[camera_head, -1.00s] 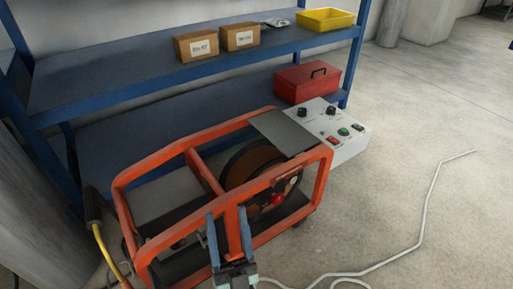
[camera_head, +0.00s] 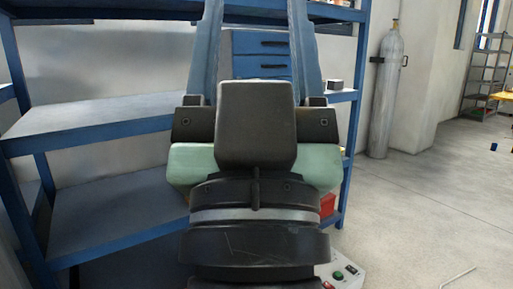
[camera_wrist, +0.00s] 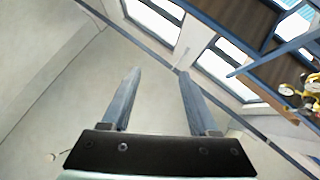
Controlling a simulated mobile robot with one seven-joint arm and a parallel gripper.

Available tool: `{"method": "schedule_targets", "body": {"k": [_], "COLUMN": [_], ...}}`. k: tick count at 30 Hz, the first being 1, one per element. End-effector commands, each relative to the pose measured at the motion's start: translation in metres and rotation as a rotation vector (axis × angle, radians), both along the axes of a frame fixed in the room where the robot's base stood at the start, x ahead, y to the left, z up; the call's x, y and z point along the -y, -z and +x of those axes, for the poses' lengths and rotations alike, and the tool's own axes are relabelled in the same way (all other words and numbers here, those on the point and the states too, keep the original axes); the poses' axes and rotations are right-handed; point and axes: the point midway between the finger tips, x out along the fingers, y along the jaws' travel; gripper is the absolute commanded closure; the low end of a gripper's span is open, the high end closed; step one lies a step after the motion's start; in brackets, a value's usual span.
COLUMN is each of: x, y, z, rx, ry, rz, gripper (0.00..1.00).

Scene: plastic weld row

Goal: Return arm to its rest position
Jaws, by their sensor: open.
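My gripper (camera_head: 256,12) stands upright close in front of the head camera, its two blue-grey fingers spread apart and pointing up. Nothing is between them. The dark wrist and pale green housing below fill the middle of the head view and hide much behind them. In the wrist view my gripper (camera_wrist: 160,74) is also open and empty, with the pale wall or ceiling, bright windows and dark beams beyond it.
A blue shelf rack (camera_head: 95,116) stands behind my arm, with a blue drawer cabinet (camera_head: 261,45) between the fingers in view. A grey gas cylinder (camera_head: 386,95) stands at the right wall. A control box (camera_head: 343,276) shows at the bottom. Floor at right is mostly clear.

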Motion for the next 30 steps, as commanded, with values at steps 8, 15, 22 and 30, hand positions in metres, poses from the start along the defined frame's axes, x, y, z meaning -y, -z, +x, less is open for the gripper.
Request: {"method": "schedule_targets", "body": {"k": [8, 15, 22, 30], "x": [0.001, 0.001, 0.001, 0.0], "y": [-0.082, -0.154, -0.224, -0.307], "z": [-0.017, -0.017, -0.017, -0.017], "rx": [-0.008, -0.009, -0.009, -0.009], "ry": [0.011, 0.009, 0.009, 0.008], "rz": [-0.01, -0.01, -0.01, -0.01], "gripper": [0.39, 0.39, 0.39, 0.39]}}
